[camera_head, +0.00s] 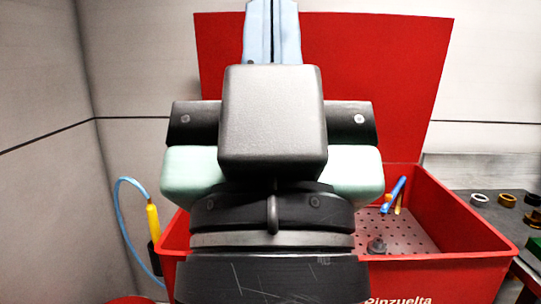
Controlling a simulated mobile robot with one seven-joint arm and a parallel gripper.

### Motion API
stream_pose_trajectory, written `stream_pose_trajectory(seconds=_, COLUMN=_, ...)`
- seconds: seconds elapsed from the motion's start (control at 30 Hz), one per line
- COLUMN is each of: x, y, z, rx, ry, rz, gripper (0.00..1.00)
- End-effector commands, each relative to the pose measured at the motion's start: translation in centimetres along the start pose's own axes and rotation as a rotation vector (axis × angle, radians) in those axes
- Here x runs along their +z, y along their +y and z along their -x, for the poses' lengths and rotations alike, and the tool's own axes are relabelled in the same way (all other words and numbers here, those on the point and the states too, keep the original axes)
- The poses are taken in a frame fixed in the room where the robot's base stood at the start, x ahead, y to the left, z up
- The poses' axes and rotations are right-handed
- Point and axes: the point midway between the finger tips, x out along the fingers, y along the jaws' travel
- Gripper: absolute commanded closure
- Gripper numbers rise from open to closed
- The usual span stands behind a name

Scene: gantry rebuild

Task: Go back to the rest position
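My own arm fills the middle of the head view, with a dark block, pale green side parts and a dark round joint below. A light blue slotted part rises behind the block to the top edge. I cannot make out any gripper fingers. The arm hides much of the red basin (460,222) behind it.
The basin's red lid (390,80) stands open at the back. A dark part (376,246) and a blue-handled tool (394,194) are on its perforated tray (415,237). A yellow tool (153,221) with a blue hose is at left. Several rings (480,198) lie on the right bench.

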Motion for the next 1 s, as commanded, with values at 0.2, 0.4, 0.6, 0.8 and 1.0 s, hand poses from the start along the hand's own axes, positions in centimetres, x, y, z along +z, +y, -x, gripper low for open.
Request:
stream_pose_trajectory(seconds=0.2, x=-5.7, y=-0.1, z=-6.3, rx=-0.001, ry=-0.003, rz=0.0, gripper=1.0)
stream_pose_trajectory(seconds=0.4, x=-9.9, y=-0.1, z=-10.7, rx=-0.002, ry=-0.004, rz=0.0, gripper=1.0)
stream_pose_trajectory(seconds=0.6, x=-12.6, y=-0.1, z=-13.7, rx=-0.002, ry=-0.005, rz=0.0, gripper=1.0)
stream_pose_trajectory(seconds=0.8, x=-13.3, y=-0.1, z=-14.4, rx=-0.002, ry=-0.005, rz=0.0, gripper=1.0)
stream_pose_trajectory(seconds=1.0, x=-13.2, y=-0.1, z=-14.3, rx=-0.002, ry=-0.005, rz=0.0, gripper=1.0)
